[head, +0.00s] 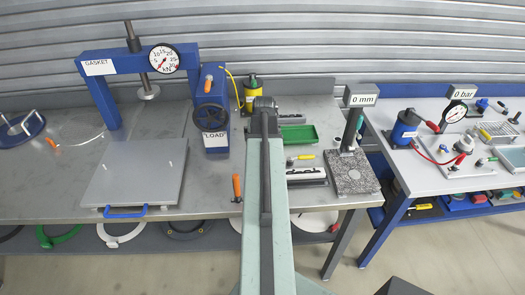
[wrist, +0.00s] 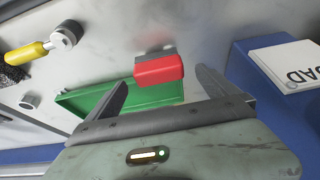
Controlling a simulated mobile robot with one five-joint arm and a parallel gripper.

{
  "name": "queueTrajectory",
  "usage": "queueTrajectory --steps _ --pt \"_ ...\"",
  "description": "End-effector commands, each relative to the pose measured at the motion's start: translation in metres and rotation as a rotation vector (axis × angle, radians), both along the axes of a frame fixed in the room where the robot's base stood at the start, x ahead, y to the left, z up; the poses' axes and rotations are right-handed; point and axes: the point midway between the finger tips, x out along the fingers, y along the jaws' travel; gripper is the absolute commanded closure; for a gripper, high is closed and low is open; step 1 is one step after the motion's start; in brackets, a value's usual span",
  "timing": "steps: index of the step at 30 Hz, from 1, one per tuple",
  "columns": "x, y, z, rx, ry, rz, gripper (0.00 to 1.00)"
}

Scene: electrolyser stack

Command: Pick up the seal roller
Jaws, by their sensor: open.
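A tool with a yellow handle and a grey cylindrical head (wrist: 62,38) lies on the bench at the upper left of the wrist view; it looks like a roller. It also shows in the head view (head: 304,157), right of my arm. My gripper (wrist: 160,80) is open, with its fingers spread apart. A red block with a grey part (wrist: 160,70) shows between and beyond the fingertips, overlapping the green tray's edge; I cannot tell its exact use or height. The head view hides the fingertips and this block behind my arm.
The green tray (head: 298,134) lies right of my arm. The blue LOAD unit (head: 215,140) stands close on the left, and shows in the wrist view (wrist: 245,75). A granite gauge stand (head: 352,175) is at right. An orange-handled tool (head: 237,187) is near the front edge.

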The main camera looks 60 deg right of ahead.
Motion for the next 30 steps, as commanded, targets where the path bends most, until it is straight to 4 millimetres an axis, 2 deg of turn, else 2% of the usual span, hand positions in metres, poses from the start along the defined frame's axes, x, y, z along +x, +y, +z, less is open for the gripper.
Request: queueTrajectory --steps 1,4,6,12,13,18,21,30 --pt "0.0 -0.003 -0.018 0.0 0.0 -0.001 0.02" --pt "0.003 -0.009 -0.034 0.0 0.0 -0.001 0.02" --pt "0.004 -0.011 -0.038 0.0 0.0 -0.001 0.02" --pt "0.004 -0.011 -0.034 0.0 0.0 -0.001 0.02" --pt "0.004 -0.011 -0.034 0.0 0.0 -0.001 0.05" --pt "0.004 -0.011 -0.034 0.0 0.0 -0.002 0.52" --pt "0.004 -0.011 -0.034 0.0 0.0 -0.002 0.75" --pt "0.003 -0.012 -0.028 0.0 0.0 -0.002 0.75"
